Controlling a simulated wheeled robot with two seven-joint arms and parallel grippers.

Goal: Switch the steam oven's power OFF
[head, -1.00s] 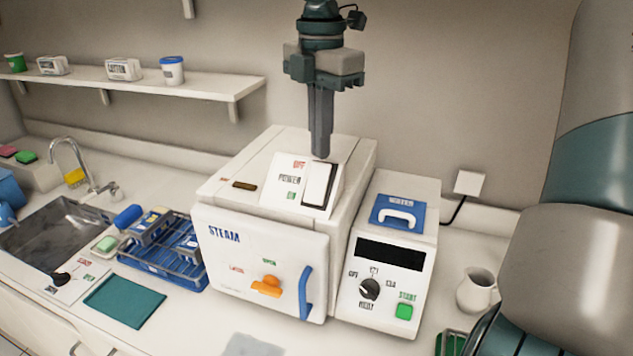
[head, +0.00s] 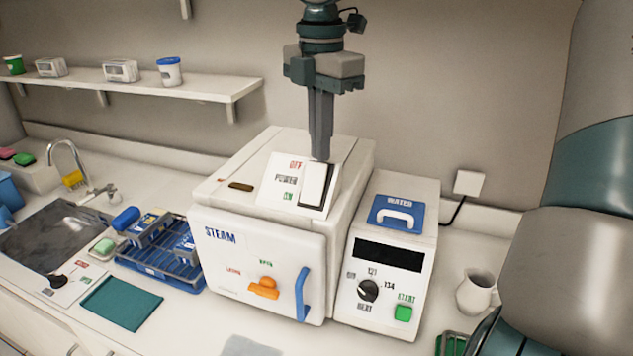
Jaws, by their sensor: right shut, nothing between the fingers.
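The steam oven (head: 222,275) is a white box in the middle of the counter, its front door closed, with an orange latch (head: 264,288) and a blue handle (head: 302,294). On its top sits a sloped power panel (head: 275,187) marked OFF at the upper end and ON at the lower end. The white power rocker switch (head: 314,186) is on the panel's right side. My right gripper (head: 320,158) points down, shut and empty, with its fingertips at the upper, OFF end of the rocker. I cannot tell whether they touch it. My left gripper is not in view.
A control unit (head: 370,290) with a dark display, a knob and a green START button stands right of the oven. A white jug (head: 477,293) is farther right. A blue rack (head: 163,262) and a sink (head: 55,238) are at left.

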